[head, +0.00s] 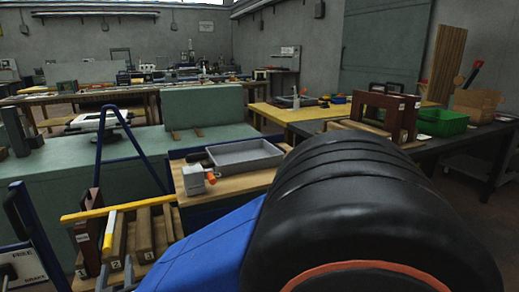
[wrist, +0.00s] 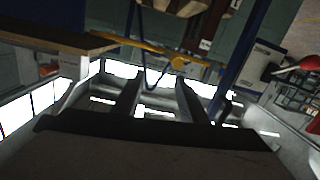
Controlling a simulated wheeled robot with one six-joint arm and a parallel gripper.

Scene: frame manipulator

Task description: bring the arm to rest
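My gripper (wrist: 158,80) shows in the wrist view as two dark fingers standing apart. I see nothing held between them, so it is open and empty. Beyond the fingers are a blue curved bar, a yellow bar (wrist: 150,44) and bright white patches; how far off they are is hard to tell. In the head view my arm fills the lower right and middle as a large black ribbed part and a blue link.
A bench with a grey tray (head: 244,154) and a grey-white block (head: 193,180) stands beyond my arm. Numbered wooden blocks (head: 145,233) and a yellow rail (head: 117,212) are at lower left. A green crate (head: 441,122) and dark red frames (head: 385,108) stand on the right table.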

